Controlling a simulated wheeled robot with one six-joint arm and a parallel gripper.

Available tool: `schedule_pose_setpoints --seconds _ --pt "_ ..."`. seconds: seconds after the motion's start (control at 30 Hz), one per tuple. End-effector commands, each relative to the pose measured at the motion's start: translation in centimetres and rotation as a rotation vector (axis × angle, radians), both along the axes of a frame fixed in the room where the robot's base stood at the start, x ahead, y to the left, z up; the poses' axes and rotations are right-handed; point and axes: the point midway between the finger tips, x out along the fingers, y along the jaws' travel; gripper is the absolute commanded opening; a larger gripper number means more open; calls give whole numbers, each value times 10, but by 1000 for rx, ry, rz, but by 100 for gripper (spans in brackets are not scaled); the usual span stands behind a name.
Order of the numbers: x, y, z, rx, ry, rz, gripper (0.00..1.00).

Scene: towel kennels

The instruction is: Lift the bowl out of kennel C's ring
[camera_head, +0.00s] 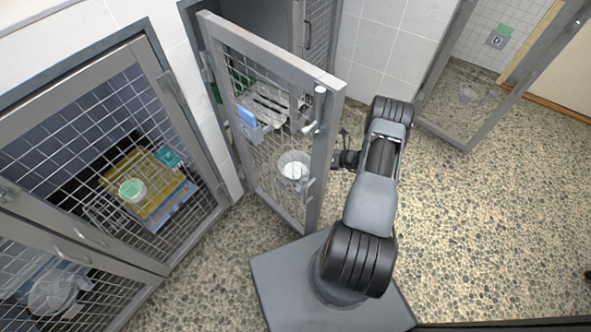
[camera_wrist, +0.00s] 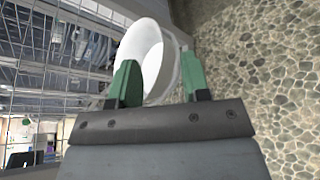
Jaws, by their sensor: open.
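A white bowl (camera_head: 292,170) sits in a ring on the mesh door (camera_head: 325,150) that stands open in the middle of the head view. The kennel letter on this door cannot be read. My gripper (camera_head: 338,159) is just right of the bowl, by the door's outer edge. In the wrist view the bowl (camera_wrist: 140,42) lies just beyond and partly behind the open green fingertips (camera_wrist: 158,78). The wrist view does not settle whether either finger touches the bowl. A thin ring edge (camera_wrist: 183,50) shows beside the bowl.
A closed kennel (camera_head: 150,255) at left holds a yellow towel (camera_head: 150,205) and a pale green bowl (camera_head: 132,190). A blue tag (camera_head: 247,115) hangs on the open door. Another door, with a D sign (camera_head: 497,40), stands at far right. Pebbled floor (camera_head: 480,230) is clear at right.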

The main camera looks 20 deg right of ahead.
Motion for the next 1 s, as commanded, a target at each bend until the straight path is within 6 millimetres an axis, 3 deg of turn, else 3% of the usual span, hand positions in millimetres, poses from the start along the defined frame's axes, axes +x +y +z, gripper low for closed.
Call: schedule_pose_setpoints --seconds 0.3,0.63,1.0 --pt "26 28 -14 0 0 4 43" --pt "30 31 -14 0 -1 2 43" --pt "29 31 -14 0 -1 2 8"
